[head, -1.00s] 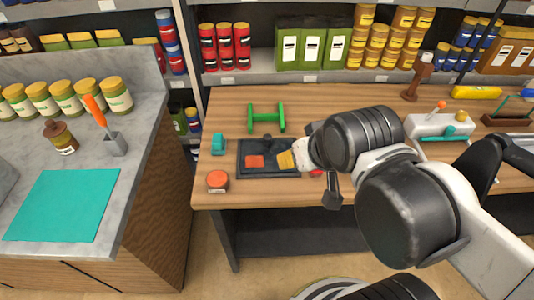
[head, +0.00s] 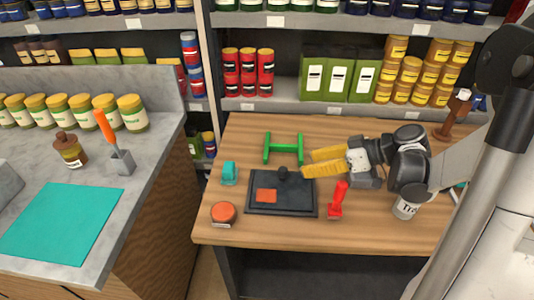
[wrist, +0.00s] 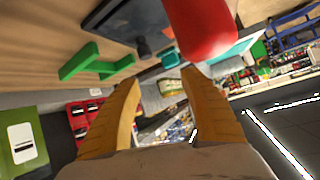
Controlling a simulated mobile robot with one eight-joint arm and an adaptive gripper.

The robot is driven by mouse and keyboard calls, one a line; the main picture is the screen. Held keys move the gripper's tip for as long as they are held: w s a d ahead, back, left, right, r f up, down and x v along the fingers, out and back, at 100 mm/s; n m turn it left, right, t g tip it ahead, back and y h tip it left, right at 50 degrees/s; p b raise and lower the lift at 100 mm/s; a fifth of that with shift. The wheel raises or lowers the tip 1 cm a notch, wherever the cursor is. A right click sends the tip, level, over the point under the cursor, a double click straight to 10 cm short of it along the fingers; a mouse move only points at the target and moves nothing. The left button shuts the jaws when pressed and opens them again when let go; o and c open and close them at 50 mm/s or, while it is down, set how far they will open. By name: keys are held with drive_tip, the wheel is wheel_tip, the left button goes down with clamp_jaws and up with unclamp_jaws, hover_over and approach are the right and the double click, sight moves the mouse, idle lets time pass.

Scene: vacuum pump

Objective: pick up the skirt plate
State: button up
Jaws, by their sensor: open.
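No piece is labelled as the skirt plate; a flat orange-red square (head: 266,196) is the most plate-like loose piece. It lies on the left part of a dark tray (head: 297,209) on the wooden bench. A dark knob (head: 283,174) stands at the tray's back edge. My gripper (head: 308,163) has yellow fingers, spread and empty, above and to the right of the tray's back edge, pointing left.
A green H-shaped stand (head: 284,149) is behind the tray. A teal block (head: 229,173) and a round orange-topped tin (head: 223,213) are left. A red-handled tool (head: 339,195) stands right, close below my gripper. A white cup (head: 405,208) is farther right.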

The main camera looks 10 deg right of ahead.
sight(284, 172)
drive_tip(key=d+f+b, duration=0.1)
drive_tip(key=d+f+n+y+b, duration=0.1)
drive_tip(key=f, duration=0.1)
drive_tip(key=w+d+f+n+b, duration=0.1)
drive_tip(key=shift+f+t+y, duration=0.3)
drive_tip(key=shift+f+t, duration=0.1)
drive_tip(key=shift+w+a+f+b, duration=0.1)
drive_tip(key=shift+a+f+b, duration=0.05)
drive_tip(key=shift+f+b, duration=0.3)
drive_tip(key=b+x, duration=0.1)
drive_tip(key=x, duration=0.3)
drive_tip(key=shift+w+a, duration=0.2)
drive_tip(key=shift+a, duration=0.15)
drive_tip(key=b+x, duration=0.1)
drive_tip(key=x, duration=0.1)
drive_tip(key=b+x, duration=0.1)
drive_tip(key=x, duration=0.2)
drive_tip(key=shift+w+a+r+b, duration=0.2)
drive_tip(key=shift+a+r+b, duration=0.1)
drive_tip(key=shift+a+b, duration=0.1)
clamp_jaws()
